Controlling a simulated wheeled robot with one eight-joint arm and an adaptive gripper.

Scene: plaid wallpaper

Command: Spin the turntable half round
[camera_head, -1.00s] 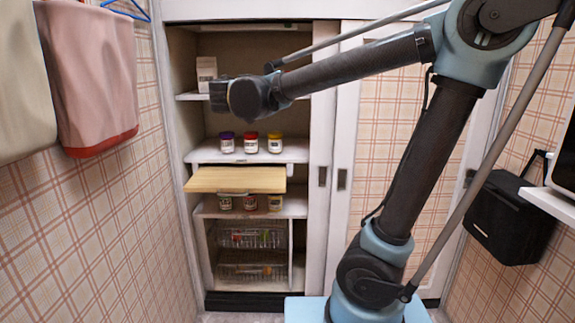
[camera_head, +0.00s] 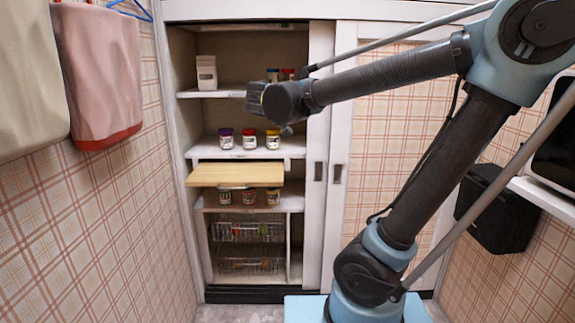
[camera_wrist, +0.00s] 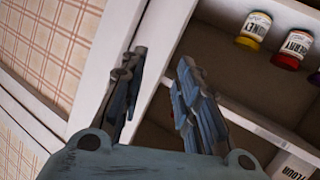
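No turntable can be made out in either view. In the head view, two jars (camera_head: 272,74) show on the upper shelf behind my arm, and what they stand on is hidden. My gripper (camera_head: 257,97) is in front of the cabinet opening, at about the height of the upper shelf. In the wrist view, my gripper (camera_wrist: 162,58) has its two fingers apart with nothing between them. That view is tilted, with the cabinet's white frame behind the fingers.
A flour box (camera_head: 206,73) stands on the upper shelf at left. Three jars (camera_head: 249,138) stand on the shelf below. A wooden board (camera_head: 235,174) juts out under them, above more jars (camera_head: 248,197) and wire baskets (camera_head: 250,232). A sliding door (camera_head: 390,150) covers the right side.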

